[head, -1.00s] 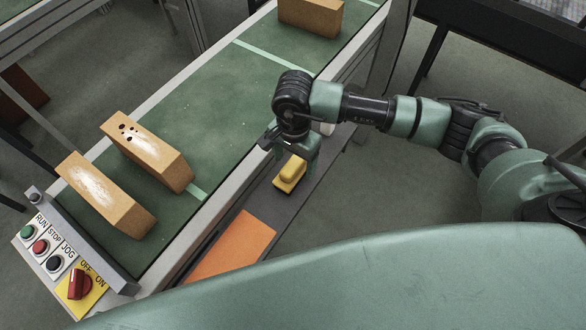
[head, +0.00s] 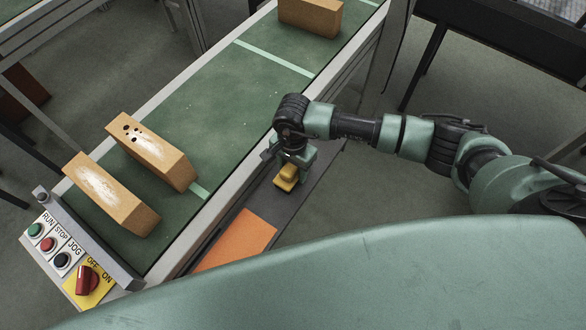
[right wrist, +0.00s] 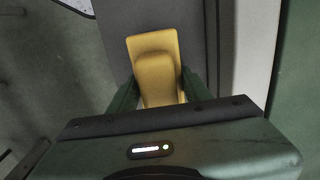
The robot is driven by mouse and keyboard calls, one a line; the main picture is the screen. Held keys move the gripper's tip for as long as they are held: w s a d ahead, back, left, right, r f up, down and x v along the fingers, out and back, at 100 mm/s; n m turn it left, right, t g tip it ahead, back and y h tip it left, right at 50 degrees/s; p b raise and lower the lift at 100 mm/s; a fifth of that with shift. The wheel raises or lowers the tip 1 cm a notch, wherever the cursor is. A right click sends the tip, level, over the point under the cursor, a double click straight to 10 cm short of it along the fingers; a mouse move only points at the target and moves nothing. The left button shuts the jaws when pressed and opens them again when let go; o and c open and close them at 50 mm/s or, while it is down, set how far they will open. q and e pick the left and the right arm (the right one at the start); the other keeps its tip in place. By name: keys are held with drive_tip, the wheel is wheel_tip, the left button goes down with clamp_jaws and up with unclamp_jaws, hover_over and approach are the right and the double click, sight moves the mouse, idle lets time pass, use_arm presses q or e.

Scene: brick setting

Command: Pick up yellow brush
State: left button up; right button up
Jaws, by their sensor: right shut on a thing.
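The yellow brush (head: 287,175) is on the dark grey side shelf beside the conveyor in the head view. It also shows in the right wrist view (right wrist: 155,62), with its near part between the two green fingers. My right gripper (head: 294,163) reaches down over the brush from above and is shut on it. In the right wrist view the gripper (right wrist: 158,92) has one finger on each side of the brush. I cannot tell whether the brush is clear of the shelf. My left gripper is not in view.
The green conveyor (head: 215,100) runs alongside the shelf, carrying several tan bricks, including a spotted one (head: 152,155). An orange panel (head: 237,241) lies on the shelf nearer me. A control panel (head: 65,255) with buttons and a red switch stands at lower left.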

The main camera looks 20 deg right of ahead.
drive_tip(key=shift+r, duration=0.1)
wheel_tip(320, 180, up, 20)
drive_tip(key=b, duration=0.4)
drive_tip(key=shift+b, duration=0.35)
